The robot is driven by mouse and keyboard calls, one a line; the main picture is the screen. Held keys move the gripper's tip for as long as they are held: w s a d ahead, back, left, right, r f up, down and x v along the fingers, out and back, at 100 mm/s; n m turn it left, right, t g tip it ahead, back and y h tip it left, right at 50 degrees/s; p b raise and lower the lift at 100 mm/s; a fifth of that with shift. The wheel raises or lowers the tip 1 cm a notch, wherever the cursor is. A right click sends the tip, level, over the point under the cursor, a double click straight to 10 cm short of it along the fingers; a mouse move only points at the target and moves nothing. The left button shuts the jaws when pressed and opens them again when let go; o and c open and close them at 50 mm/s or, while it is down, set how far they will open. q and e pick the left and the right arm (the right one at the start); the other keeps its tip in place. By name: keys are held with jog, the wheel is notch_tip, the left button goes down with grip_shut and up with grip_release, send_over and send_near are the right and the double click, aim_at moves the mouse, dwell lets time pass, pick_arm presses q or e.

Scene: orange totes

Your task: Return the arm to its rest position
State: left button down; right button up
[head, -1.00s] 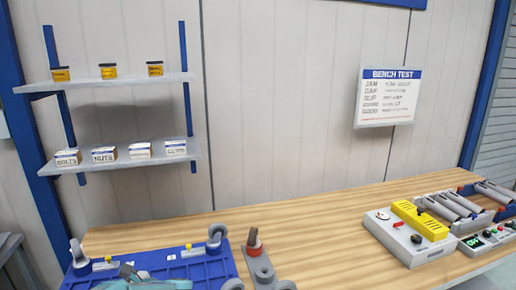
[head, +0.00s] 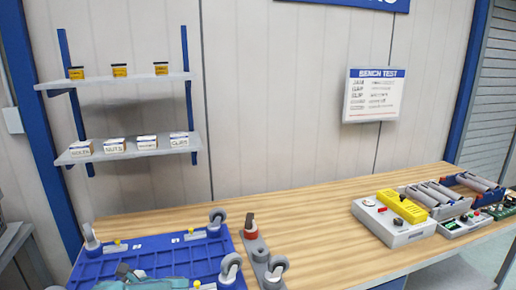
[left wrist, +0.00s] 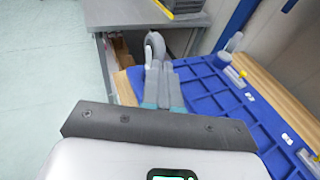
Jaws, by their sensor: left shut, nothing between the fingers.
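My left gripper (left wrist: 163,75) shows in the left wrist view, its two grey fingers with teal bases close together, shut and empty. It points toward a grey wheel and the left end of a blue platform (left wrist: 215,97); I cannot tell whether it touches them. In the head view the blue platform (head: 170,262) lies wheels-up on the wooden bench, with casters at its corners. My right gripper is in neither view.
Test boxes (head: 395,222) and roller units (head: 440,193) stand at the bench's right end. The bench middle (head: 320,210) is clear. Wall shelves (head: 125,80) hold jars and small boxes.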

pick_arm(q)
jog(key=s+d+f+n+g+h+b, duration=0.1)
jog(key=s+d+f+h, duration=0.25)
jog(key=f, duration=0.45)
jog(key=s+d+f+g+h+b, duration=0.1)
jog(key=s+d+f+h, duration=0.25)
jog(key=f, duration=0.55)
jog(key=s+d+f+n+g+h+b, duration=0.15)
jog(key=s+f, duration=0.25)
jog(key=f, duration=0.4)
jog(key=s+d+f+n+h+b, duration=0.3)
jog(key=s+d+f+n+h, duration=0.2)
jog(key=s+d+n, duration=0.3)
jog(key=s+d+f+n+t+h+b, duration=0.1)
jog(key=s+d+f+n+h+b, duration=0.2)
jog(key=s+d+f+n+h, duration=0.3)
jog(key=s+d+f+n, duration=0.2)
jog(key=s+d+n, duration=0.1)
jog(key=d+n, duration=0.1)
jog(key=shift+d+n, duration=0.35)
jog(key=shift+n, duration=0.3)
jog(key=shift+t, duration=0.25)
jog(key=shift+s, duration=0.1)
